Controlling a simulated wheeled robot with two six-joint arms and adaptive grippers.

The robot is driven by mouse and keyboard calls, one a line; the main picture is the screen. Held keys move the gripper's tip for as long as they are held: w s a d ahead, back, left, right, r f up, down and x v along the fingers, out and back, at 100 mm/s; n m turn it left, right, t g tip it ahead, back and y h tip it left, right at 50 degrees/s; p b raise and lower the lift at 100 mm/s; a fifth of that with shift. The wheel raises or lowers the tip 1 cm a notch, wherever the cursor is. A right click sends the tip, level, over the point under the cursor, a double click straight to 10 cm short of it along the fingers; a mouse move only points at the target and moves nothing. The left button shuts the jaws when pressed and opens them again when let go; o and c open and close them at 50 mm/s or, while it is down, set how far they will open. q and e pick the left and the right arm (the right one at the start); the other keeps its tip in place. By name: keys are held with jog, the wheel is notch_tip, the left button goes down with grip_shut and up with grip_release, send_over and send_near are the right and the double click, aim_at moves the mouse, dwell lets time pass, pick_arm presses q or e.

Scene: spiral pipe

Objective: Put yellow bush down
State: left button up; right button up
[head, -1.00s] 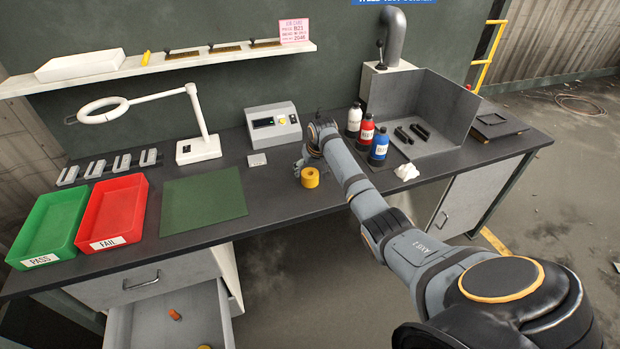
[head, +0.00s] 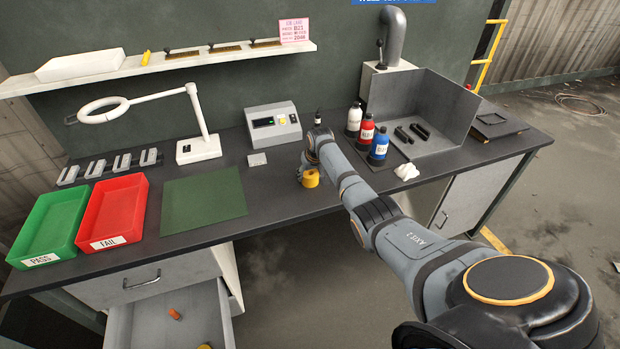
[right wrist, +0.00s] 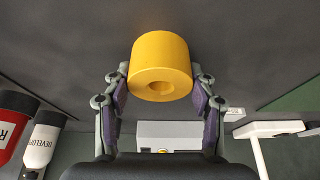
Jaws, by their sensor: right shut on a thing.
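The yellow bush (head: 311,179) is a short, thick ring with a hole through its middle. I cannot tell whether the bush touches the bench top. My left gripper is not in view.
The dark bench (head: 270,205) has free room around the bush. A green mat (head: 203,198), red FAIL tray (head: 112,212) and green PASS tray (head: 48,228) lie left. White, red and blue bottles (head: 367,133) stand close right of my arm. An open drawer (head: 180,318) is below.

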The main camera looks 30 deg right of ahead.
jog(key=c, duration=0.7)
jog(key=shift+w+r, duration=0.1)
grip_shut()
jog(key=shift+r, duration=0.1)
jog(key=shift+d+r, duration=0.1)
jog(key=shift+r, duration=0.15)
notch_tip(320, 180, up, 3)
jog(key=shift+d+f, duration=0.1)
jog(key=s+d+r+b, duration=0.2)
jog(key=s+d+r, duration=0.2)
jog(key=s+r, duration=0.5)
jog(key=s, duration=0.4)
jog(key=shift+s+d+r, duration=0.15)
jog(key=shift+r, duration=0.05)
